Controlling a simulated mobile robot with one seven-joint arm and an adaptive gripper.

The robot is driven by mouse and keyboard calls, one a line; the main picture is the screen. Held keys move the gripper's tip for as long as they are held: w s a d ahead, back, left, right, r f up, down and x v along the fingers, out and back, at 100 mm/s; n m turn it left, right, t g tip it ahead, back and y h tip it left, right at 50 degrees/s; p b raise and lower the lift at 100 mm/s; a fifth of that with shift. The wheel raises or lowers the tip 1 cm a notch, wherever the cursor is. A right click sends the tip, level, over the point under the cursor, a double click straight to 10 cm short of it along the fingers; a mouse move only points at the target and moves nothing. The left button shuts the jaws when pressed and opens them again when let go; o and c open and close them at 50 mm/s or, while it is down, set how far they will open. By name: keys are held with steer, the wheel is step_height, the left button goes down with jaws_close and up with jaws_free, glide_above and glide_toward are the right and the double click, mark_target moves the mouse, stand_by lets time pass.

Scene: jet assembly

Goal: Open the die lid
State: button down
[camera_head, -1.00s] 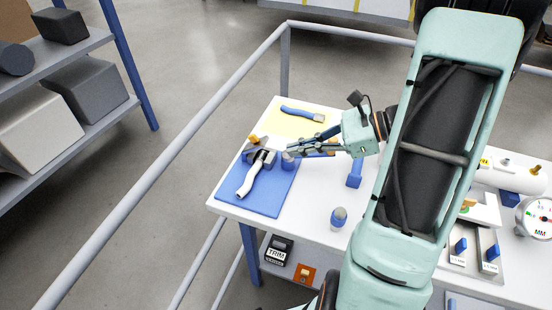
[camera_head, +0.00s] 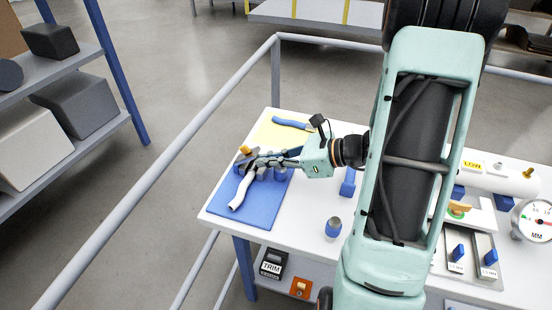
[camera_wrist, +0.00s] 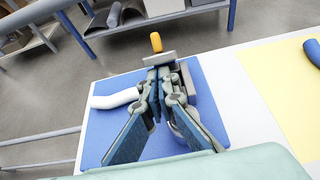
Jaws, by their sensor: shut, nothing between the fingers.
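The die (camera_wrist: 192,86) is a grey metal block on a blue mat (camera_head: 262,205) at the table's left end. Its lid (camera_wrist: 147,60) is a grey plate with an orange-yellow knob (camera_wrist: 156,42) on top; the knob also shows in the head view (camera_head: 244,150). A white curved handle or tube (camera_wrist: 115,99) sticks out from the die over the mat. My gripper (camera_wrist: 158,80) is shut and empty, its fingertips at the near side of the lid. Whether they touch it I cannot tell. My fingers hide much of the die.
A yellow sheet (camera_head: 275,133) with a blue-handled tool (camera_head: 292,123) lies behind the mat. A blue and grey cylinder (camera_head: 333,228) and a blue stand (camera_head: 348,183) are to the right. A rail (camera_head: 180,165) runs along the left, and shelves stand beyond it.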

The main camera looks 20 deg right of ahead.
mark_target(254, 153)
steer(key=shift+r, duration=0.1)
stand_by(0.3)
steer(key=shift+w+a+r+h+p, duration=0.15)
steer(key=shift+r+h+p, duration=0.15)
steer(key=shift+p, duration=0.5)
steer(key=p, duration=0.1)
steer(key=r+g+h+p, duration=0.1)
steer(key=p, duration=0.1)
steer(key=a+r+p, duration=0.1)
steer(key=p, duration=0.1)
steer(key=shift+w+r+g+h, duration=0.1)
steer(key=shift+w+g+h, duration=0.2)
steer(key=shift+h, duration=0.1)
steer(key=p, duration=0.2)
steer(key=r+h+p, duration=0.1)
steer(key=shift+w+a+g+p, duration=0.25)
steer(key=shift+a+g+p, duration=0.05)
steer(key=shift+g+p, duration=0.1)
steer(key=shift+w+a+r+g+h+p, duration=0.3)
steer(key=shift+g+h+p, duration=0.3)
steer(key=shift+p, duration=0.5)
steer(key=shift+w+a+p, duration=0.2)
steer(key=shift+a+p, duration=0.15)
steer(key=shift+p, duration=0.15)
steer(key=shift+w+a+r, duration=0.25)
steer(key=shift+w+a, duration=0.35)
steer(key=shift+a, duration=0.25)
steer(key=shift+w+a, duration=0.1)
